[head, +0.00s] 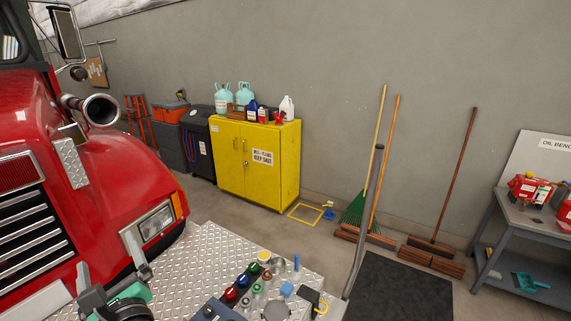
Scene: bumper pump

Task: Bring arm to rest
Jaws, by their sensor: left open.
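My left gripper (108,268) is at the lower left of the head view, in front of the red truck's bumper and headlight. Its two fingers are apart, with nothing visible between them. The lower part of the gripper is cut off by the bottom edge. My right gripper is not in view. The silver diamond-plate bumper deck (215,257) lies to the right of the left gripper. Red, blue and green round caps (237,286) sit in a row on it, beside several small fittings.
The red truck (110,130) fills the left side. A yellow cabinet (268,165) stands by the wall. A grey post (363,220) rises right of the deck. Brooms lean on the wall. A dark mat (400,290) and a grey workbench (505,215) are at the right.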

